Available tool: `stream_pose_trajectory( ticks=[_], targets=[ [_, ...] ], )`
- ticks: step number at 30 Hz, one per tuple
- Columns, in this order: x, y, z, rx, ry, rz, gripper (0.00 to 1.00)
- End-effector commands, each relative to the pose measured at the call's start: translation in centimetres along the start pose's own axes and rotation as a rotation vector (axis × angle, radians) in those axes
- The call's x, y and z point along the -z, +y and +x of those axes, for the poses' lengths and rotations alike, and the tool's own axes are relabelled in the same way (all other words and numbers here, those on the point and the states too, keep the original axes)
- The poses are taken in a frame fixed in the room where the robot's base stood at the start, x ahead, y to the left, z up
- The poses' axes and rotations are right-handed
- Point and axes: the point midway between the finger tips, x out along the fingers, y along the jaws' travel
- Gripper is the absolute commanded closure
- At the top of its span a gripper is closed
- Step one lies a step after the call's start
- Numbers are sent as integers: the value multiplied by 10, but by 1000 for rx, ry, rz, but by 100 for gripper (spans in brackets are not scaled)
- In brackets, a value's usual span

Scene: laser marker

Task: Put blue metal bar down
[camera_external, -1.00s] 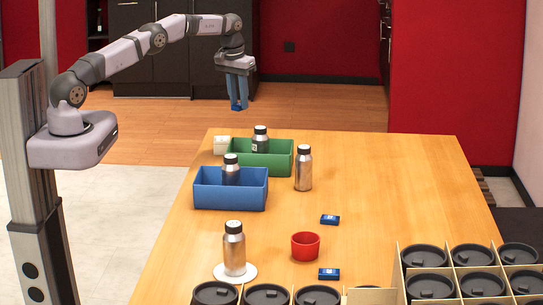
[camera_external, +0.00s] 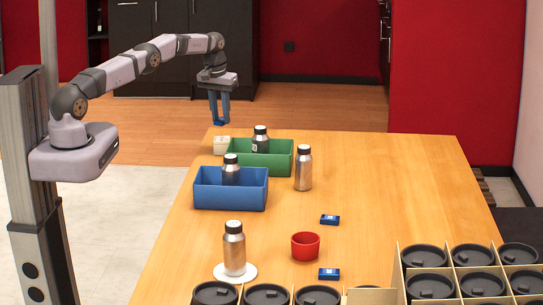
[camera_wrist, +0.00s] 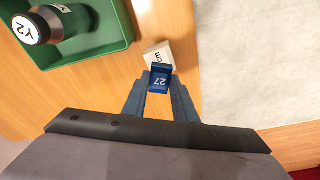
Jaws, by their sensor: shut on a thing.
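My gripper (camera_external: 219,112) points down beyond the table's far left corner. It is shut on a blue metal bar (camera_wrist: 160,77), which shows the number 27 in the wrist view. The bar is held between the fingertips, apart from the table in the external view. In the wrist view the bar overlaps a white block (camera_wrist: 158,54) with dark lettering, lying at the table edge. That block (camera_external: 221,145) sits beside the green bin in the external view. Two other blue bars lie on the table, one in the middle (camera_external: 330,219) and one nearer (camera_external: 329,273).
A green bin (camera_external: 284,159) and a blue bin (camera_external: 231,196) each hold a bottle. A steel bottle (camera_external: 303,171) stands right of them, another (camera_external: 234,252) on a white disc. A red cup (camera_external: 305,246) and dark-lidded containers are nearer. The table's right half is mostly clear.

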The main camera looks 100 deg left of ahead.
Motion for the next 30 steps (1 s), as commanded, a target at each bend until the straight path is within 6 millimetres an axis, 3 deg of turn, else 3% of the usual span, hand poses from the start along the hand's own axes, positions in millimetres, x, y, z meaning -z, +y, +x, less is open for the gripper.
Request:
stream_pose_trajectory(
  ticks=[11,21,30],
  targets=[
    [-2,0,16,0,1,0,98],
    [-7,0,47,0,1,0,98],
    [-7,0,50,0,2,0,98]
  ],
)
